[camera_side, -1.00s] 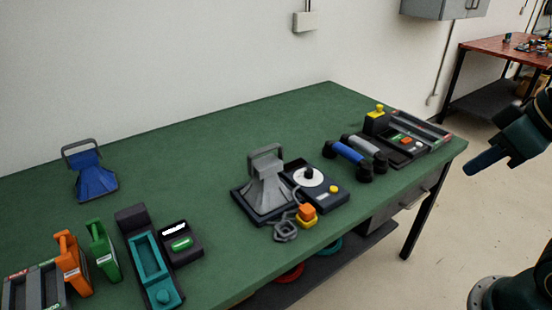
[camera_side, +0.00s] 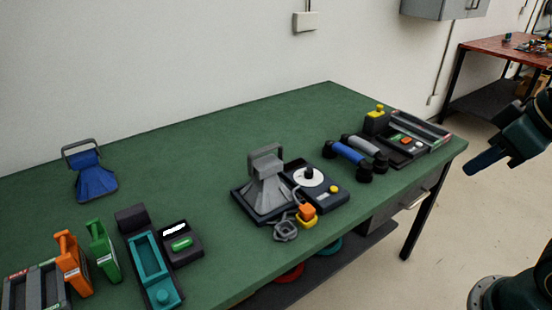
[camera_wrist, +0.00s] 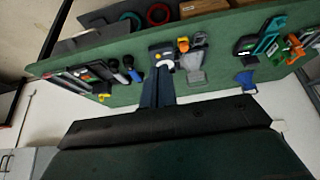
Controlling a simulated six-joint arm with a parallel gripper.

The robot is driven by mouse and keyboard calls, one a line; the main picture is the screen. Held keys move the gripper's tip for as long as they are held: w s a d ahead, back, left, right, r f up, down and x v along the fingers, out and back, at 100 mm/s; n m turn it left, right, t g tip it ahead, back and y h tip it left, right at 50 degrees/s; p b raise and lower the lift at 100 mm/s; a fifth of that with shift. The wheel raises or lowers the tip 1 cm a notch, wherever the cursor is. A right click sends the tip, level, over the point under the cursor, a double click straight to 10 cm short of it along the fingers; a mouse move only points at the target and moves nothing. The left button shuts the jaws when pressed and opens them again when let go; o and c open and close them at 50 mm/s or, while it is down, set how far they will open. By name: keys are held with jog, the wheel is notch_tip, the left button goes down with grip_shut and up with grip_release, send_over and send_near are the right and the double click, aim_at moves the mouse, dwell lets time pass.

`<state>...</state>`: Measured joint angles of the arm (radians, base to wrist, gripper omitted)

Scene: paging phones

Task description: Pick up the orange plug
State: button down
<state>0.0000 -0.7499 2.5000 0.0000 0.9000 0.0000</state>
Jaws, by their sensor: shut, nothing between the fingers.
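The orange plug (camera_side: 306,211) is a small orange block on a yellow piece, beside a coiled grey cord near the front edge of the green table. It also shows in the wrist view (camera_wrist: 183,44), small, close to the table edge. My gripper (camera_side: 470,170) is at the right of the side view, beyond the table's right end and well apart from the plug. In the wrist view my gripper (camera_wrist: 158,70) has its dark fingers together, with nothing held.
A grey horn (camera_side: 267,188) and a dial unit (camera_side: 315,185) stand right behind the plug. Blue and grey handsets (camera_side: 352,154) lie to its right. A teal handset (camera_side: 150,260) and an orange handled block (camera_side: 72,262) are at the left. The table's back middle is clear.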

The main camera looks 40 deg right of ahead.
jog(key=c, duration=2.2)
grip_release()
jog(key=c, duration=0.9)
grip_release()
jog(key=shift+w, duration=0.1)
jog(key=w+a+f+n+g+y, duration=0.1)
jog(key=w+n+g, duration=0.1)
jog(key=w+n, duration=0.45)
jog(key=w+a+f+n+g+y, duration=0.1)
jog(key=w+n, duration=0.2)
jog(key=w, duration=0.7)
jog(key=w+f+n+g+y, duration=0.1)
jog(key=w+f+n, duration=0.1)
jog(key=w+f, duration=0.2)
jog(key=w+f+n, duration=0.3)
jog(key=w+f, duration=0.1)
jog(key=f, duration=0.1)
jog(key=w+f+n+g+y, duration=0.1)
jog(key=w+f+n, duration=0.2)
jog(key=w+f, duration=0.1)
jog(key=shift+w+f+n+g+y, duration=0.25)
jog(key=shift+w+f+g+y, duration=0.1)
jog(key=shift+f, duration=0.3)
